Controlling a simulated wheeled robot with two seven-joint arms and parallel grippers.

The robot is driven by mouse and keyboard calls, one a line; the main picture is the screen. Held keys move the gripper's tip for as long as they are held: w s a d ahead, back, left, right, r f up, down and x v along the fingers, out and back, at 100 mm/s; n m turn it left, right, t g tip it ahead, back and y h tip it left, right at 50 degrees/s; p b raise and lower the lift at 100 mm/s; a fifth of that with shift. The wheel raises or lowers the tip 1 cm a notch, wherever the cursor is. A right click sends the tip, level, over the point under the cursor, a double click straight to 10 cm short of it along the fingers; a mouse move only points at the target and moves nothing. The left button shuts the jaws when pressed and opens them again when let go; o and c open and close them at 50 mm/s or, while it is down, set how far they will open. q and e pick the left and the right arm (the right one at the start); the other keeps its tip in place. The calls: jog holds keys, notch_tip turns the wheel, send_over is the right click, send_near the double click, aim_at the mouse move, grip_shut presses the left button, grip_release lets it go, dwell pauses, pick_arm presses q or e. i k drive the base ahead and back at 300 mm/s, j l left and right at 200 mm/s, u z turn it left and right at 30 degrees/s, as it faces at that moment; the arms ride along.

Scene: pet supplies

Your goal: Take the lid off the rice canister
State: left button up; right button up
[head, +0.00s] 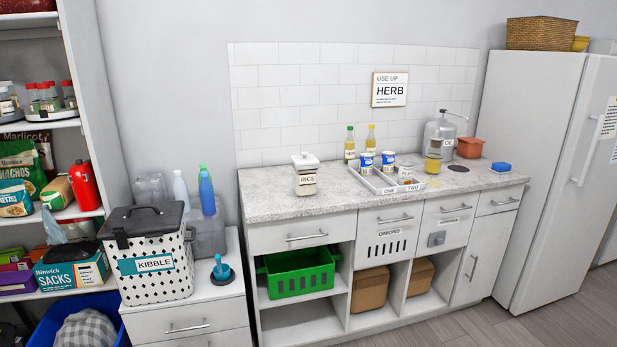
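The rice canister (305,181) is a clear, squarish container with a "RICE" label. It stands upright near the left end of the speckled grey countertop (260,203). Its white lid (305,160) sits on top of it, with a small raised knob. Neither of my grippers shows in the head view, so nothing is seen touching the canister or its lid.
A divided tray (384,188) with cans, two bottles (349,145) and a metal dispenser (440,138) stand to the right. Counter around the canister is clear. A kibble bin (155,285) stands on a lower cabinet at left. A fridge (540,150) stands at right.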

aim_at(306, 159)
jog(key=i+l+u, duration=0.35)
jog(key=i+l, duration=1.15)
jog(key=i+j, duration=0.05)
